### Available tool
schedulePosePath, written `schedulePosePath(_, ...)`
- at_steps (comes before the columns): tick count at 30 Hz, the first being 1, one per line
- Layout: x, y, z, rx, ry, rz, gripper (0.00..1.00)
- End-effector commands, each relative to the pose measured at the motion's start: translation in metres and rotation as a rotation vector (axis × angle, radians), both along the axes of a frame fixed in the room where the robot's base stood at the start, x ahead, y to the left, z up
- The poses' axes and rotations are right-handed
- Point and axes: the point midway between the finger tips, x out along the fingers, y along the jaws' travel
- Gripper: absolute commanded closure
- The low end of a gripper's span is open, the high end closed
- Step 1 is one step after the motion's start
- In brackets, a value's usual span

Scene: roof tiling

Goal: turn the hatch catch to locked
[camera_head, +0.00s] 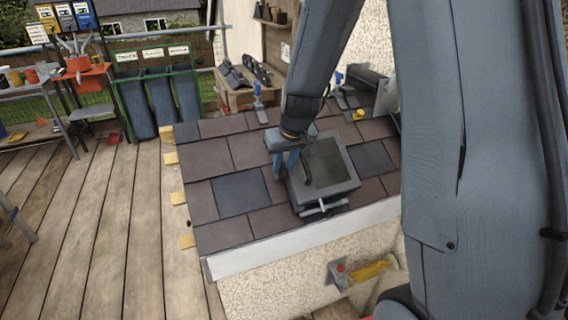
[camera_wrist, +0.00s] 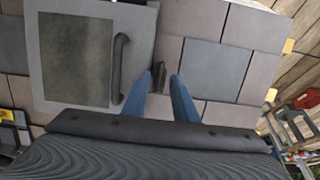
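The roof hatch (camera_head: 348,187) is a dark grey frame with a darker pane, lying shut on the tiles; it fills the left of the wrist view (camera_wrist: 50,50). A curved dark handle (camera_wrist: 121,68) stands near its edge. Just beyond that edge, a small dark upright piece that looks like the catch (camera_wrist: 159,73) shows close to my left fingertip. My gripper (camera_head: 285,163) is over the hatch's left side in the head view. Its blue fingers are apart in the wrist view (camera_wrist: 166,80), with the dark piece at the gap; I cannot tell whether they touch it.
A silver bar fitting (camera_head: 322,208) sits at the hatch's front edge. Brown and slate tiles (camera_head: 240,192) surround the hatch. Blue-handled tools (camera_head: 259,100) and a yellow item (camera_head: 358,114) lie higher on the roof. A yellow-handled tool (camera_head: 370,270) is at the wall below.

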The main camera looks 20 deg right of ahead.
Motion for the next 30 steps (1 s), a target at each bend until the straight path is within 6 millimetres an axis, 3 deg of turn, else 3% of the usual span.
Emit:
schedulePosePath(5,0.0001,0.0,0.0,0.0,0.0,0.0,0.74)
schedulePosePath(10,0.0001,0.0,0.0001,0.0,0.0,0.0,1.0)
schedulePosePath(20,0.0002,-0.0004,-0.0001,0.009,0.001,-0.015,1.0)
schedulePosePath(30,0.0017,-0.0025,-0.0024,0.108,0.007,-0.161,1.0)
